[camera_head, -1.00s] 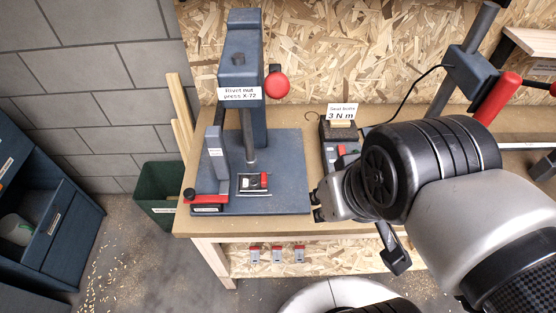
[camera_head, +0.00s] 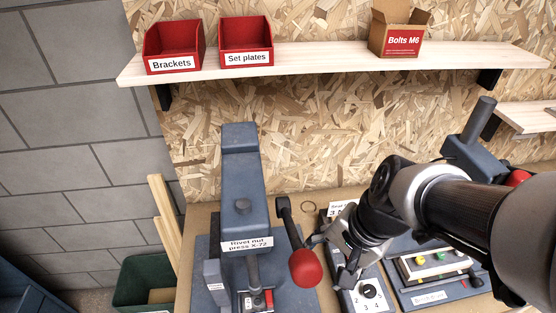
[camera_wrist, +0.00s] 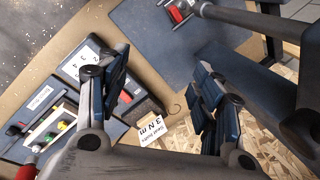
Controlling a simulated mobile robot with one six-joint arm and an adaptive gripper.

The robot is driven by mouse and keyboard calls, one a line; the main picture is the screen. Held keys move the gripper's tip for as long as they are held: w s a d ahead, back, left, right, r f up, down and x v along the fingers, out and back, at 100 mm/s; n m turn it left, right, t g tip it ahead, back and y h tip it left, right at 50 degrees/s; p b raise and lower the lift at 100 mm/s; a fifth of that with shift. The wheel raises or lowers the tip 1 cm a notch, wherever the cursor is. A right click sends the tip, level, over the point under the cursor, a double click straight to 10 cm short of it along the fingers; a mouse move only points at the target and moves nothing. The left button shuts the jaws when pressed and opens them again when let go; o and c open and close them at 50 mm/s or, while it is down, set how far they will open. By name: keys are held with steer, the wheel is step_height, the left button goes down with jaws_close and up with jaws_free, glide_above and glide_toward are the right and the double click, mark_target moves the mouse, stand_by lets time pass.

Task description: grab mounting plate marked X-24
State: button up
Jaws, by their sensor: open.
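No label reading X-24 is legible in any view. A small red and dark piece (camera_head: 267,299) sits on the base of the rivet nut press (camera_head: 241,190), which is labelled X-72; the piece also shows in the wrist view (camera_wrist: 177,13). Its marking is too small to read. My gripper (camera_wrist: 162,82) is open and empty above the bench. In the head view my gripper (camera_head: 346,262) is right of the press's red-knobbed lever, over the numbered dial box. My arm hides part of the bench there.
A shelf (camera_head: 340,60) above holds red bins labelled Brackets (camera_head: 172,48) and Set plates (camera_head: 246,42), and a Bolts M6 box (camera_head: 398,35). The press lever's red knob (camera_head: 306,267) juts out close to my gripper. A button panel (camera_head: 438,268) lies right.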

steer(key=w+a+f+m+g+y+p, duration=0.1)
steer(key=w+a+f+m+p, duration=0.1)
steer(key=f+m, duration=0.2)
steer(key=w+a+f+m+g+p, duration=0.1)
steer(key=w+a+f+m+p, duration=0.1)
steer(key=a+f+m+p, duration=0.15)
steer(key=b, duration=0.8)
glide_toward(257, 301)
steer(key=shift+m, duration=0.35)
steer(key=f, duration=0.2)
steer(key=d+f, duration=0.1)
steer(key=f, duration=0.2)
steer(key=shift+w+d+f, duration=0.15)
steer(key=shift+w+f, duration=0.05)
steer(key=shift+c, duration=0.5)
steer(key=c, duration=1.3)
steer(key=shift+o, duration=0.2)
steer(key=shift+r+g+y, duration=0.2)
steer(key=shift+g+y, duration=0.1)
